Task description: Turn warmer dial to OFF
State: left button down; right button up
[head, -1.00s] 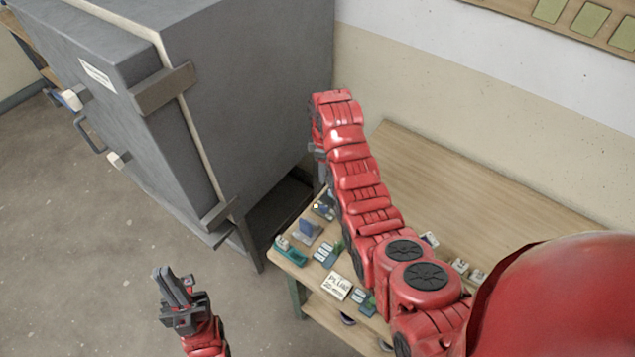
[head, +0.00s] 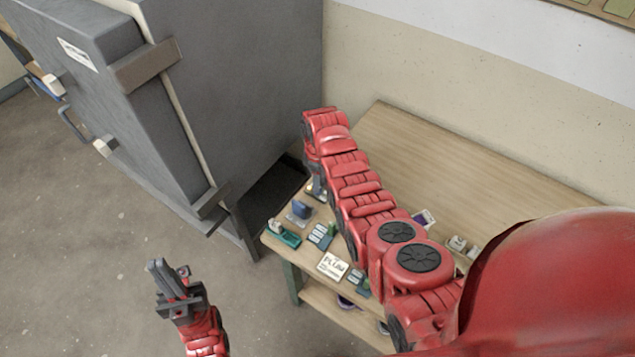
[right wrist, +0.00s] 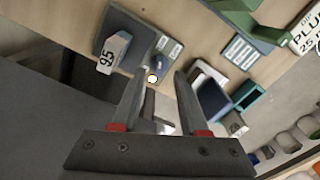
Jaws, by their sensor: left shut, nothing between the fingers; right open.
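In the right wrist view, a small blue-grey unit (right wrist: 140,45) sits on the wooden table with a tag reading 95 (right wrist: 114,52). A small blue knob (right wrist: 160,69) with a round white end stands on it, likely the warmer dial; I cannot read its setting. My right gripper (right wrist: 160,76) is open, its fingertips on either side of the knob, with no clear contact. In the head view, my right arm largely hides this gripper and the unit at the table's left end. My left gripper (head: 155,266) is shut and empty over the floor.
A large grey kiln-like cabinet (head: 255,90) stands just left of the table (head: 430,165). A plum card (head: 332,265), a blue block (head: 302,208) and a teal holder (head: 284,235) lie near the table's front.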

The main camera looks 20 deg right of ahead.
jog(key=shift+w+f, duration=0.2)
jog(key=shift+f, duration=0.85)
jog(key=shift+s+f, duration=0.1)
jog(key=shift+f, duration=0.3)
grip_shut()
